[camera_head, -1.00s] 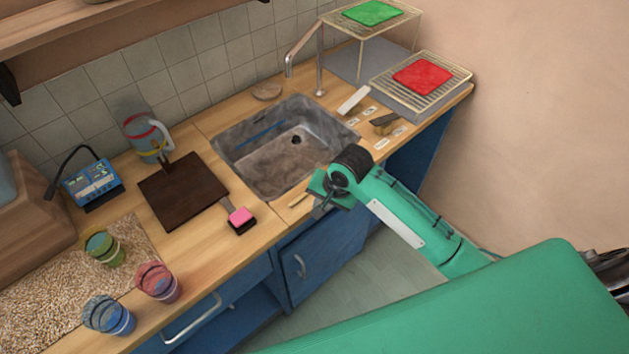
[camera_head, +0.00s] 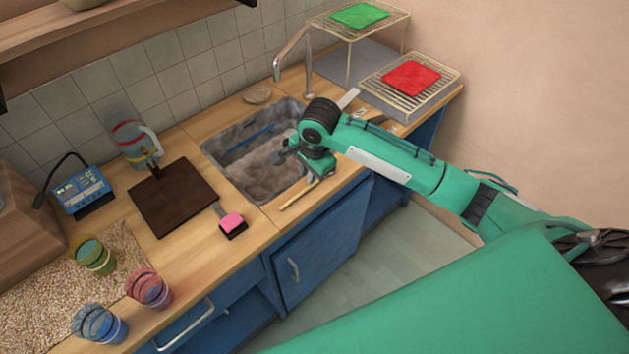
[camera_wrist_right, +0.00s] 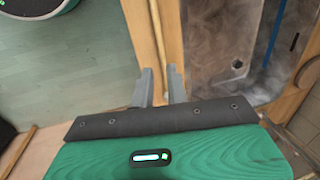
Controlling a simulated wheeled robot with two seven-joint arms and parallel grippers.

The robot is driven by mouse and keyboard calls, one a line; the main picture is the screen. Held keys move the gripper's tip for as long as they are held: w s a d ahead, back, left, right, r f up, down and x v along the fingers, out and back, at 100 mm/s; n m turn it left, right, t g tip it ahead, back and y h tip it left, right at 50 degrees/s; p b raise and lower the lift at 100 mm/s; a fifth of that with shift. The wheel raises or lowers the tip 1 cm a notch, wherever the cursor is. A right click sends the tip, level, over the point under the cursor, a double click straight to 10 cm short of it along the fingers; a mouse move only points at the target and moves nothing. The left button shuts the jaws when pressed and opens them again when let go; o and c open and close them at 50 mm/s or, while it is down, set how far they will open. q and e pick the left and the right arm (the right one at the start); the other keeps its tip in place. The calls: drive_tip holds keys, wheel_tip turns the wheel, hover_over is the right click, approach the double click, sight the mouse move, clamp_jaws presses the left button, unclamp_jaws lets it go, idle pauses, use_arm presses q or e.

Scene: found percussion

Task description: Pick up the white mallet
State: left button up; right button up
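A thin pale wooden stick (camera_head: 297,196) lies on the counter strip along the front edge of the sink. It may be the mallet's handle; no white head shows, and its right end is hidden by my gripper. My right gripper (camera_head: 313,178) is above the stick's right part, at the front of the sink. In the right wrist view, its two grey fingers (camera_wrist_right: 161,82) are apart, and the stick (camera_wrist_right: 158,35) runs up between their tips. The fingers do not close on it; I cannot tell the height gap. My left gripper is not in view.
The sink (camera_head: 232,150) is beside the gripper. A dark board (camera_head: 172,198), a pink block (camera_head: 231,222) and several cups stand to the left. A wire rack (camera_head: 440,92) with a red cloth-like square (camera_head: 411,78) and a white flat piece (camera_head: 348,97) are behind the arm.

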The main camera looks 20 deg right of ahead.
sight(303, 191)
drive_tip(key=f, duration=0.2)
drive_tip(key=shift+w+a+f, duration=0.1)
drive_tip(key=shift+w+f, duration=0.15)
drive_tip(key=shift+f, duration=0.1)
drive_tip(key=f, duration=0.1)
drive_tip(key=f+p, duration=0.1)
drive_tip(key=f, duration=0.2)
drive_tip(key=shift+w+a+p, duration=0.25)
drive_tip(key=shift+w+p, duration=0.1)
drive_tip(key=shift+w, duration=0.05)
drive_tip(key=shift+w+f, duration=0.1)
drive_tip(key=shift+f, duration=0.45)
clamp_jaws()
